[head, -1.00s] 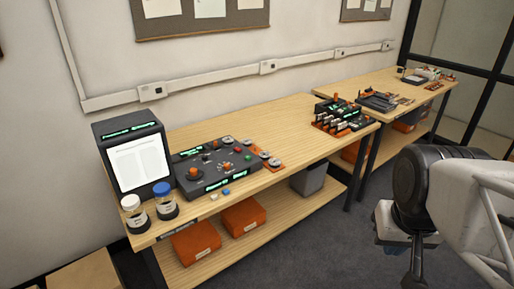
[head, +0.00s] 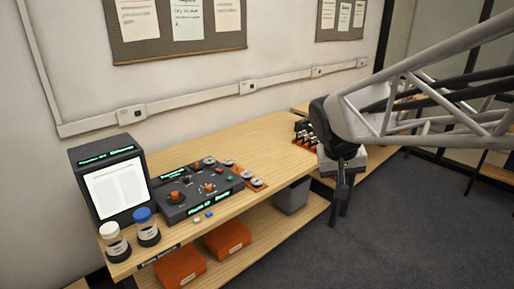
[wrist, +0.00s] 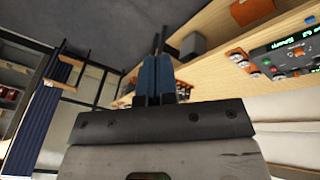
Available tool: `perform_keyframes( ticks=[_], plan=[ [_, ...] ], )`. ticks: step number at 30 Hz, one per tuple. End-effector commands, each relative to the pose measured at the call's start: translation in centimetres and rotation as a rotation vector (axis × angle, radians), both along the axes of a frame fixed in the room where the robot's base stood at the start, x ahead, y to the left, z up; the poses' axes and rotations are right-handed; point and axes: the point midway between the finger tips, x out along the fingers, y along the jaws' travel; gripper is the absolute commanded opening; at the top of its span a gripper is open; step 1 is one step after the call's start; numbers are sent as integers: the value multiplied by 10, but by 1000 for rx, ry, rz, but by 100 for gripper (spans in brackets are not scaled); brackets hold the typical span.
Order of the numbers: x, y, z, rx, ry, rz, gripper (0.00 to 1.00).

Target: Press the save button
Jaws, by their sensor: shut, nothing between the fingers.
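A dark control panel (head: 186,197) with knobs, small coloured buttons and green-lit displays lies on the wooden bench, right of a monitor (head: 117,188). The labels are too small to read, so I cannot tell which is the save button. A green button (head: 229,178) shows at the panel's right end. The panel also shows at the right edge of the wrist view (wrist: 286,62). My gripper (head: 341,206) is shut and empty, pointing down beyond the bench's front edge, well right of the panel. Its blue-grey fingers (wrist: 154,72) are together in the wrist view.
Two jars, one white-capped (head: 115,241) and one blue-capped (head: 147,228), stand before the monitor. Orange boxes (head: 228,240) and a grey bin (head: 293,196) sit on the lower shelf. A rack (head: 304,133) stands at the bench's far end, partly behind my arm. The bench middle is clear.

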Motion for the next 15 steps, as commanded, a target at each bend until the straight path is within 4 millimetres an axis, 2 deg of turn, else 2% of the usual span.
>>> perform_keyframes(
  ticks=[1, 15],
  plan=[
    [12, 4, 0, -10, -2, 4, 0],
    [115, 45, -6, -101, -43, 19, 0]
  ],
)
